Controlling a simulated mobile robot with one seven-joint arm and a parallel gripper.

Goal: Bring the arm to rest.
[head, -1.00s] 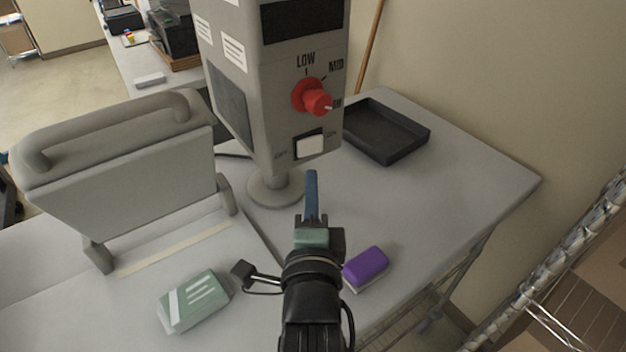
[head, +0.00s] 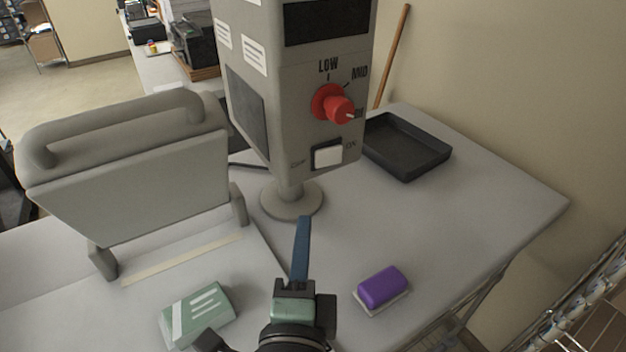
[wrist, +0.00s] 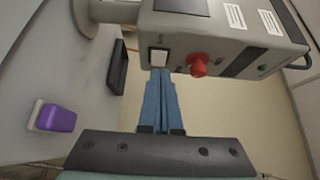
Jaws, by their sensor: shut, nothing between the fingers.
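My gripper (head: 302,222) is in the lower middle of the head view, its blue fingers together and empty. It is over the table, in front of the grey control box (head: 262,80). In the wrist view my gripper (wrist: 160,75) shows its two fingers side by side, pointing toward the box. The box carries a red knob (head: 334,104) under the LOW and MID labels and a white switch (head: 328,157) between OFF and ON labels. The fingertips look apart from the box. The knob's pointer is toward the lower right.
A purple-topped block (head: 383,288) lies on the table right of my gripper, a green and white packet (head: 198,314) to its left. A black tray (head: 406,147) stands at the back right. A grey hinged press with a handle (head: 130,165) is at left. A wire rack (head: 590,310) is at lower right.

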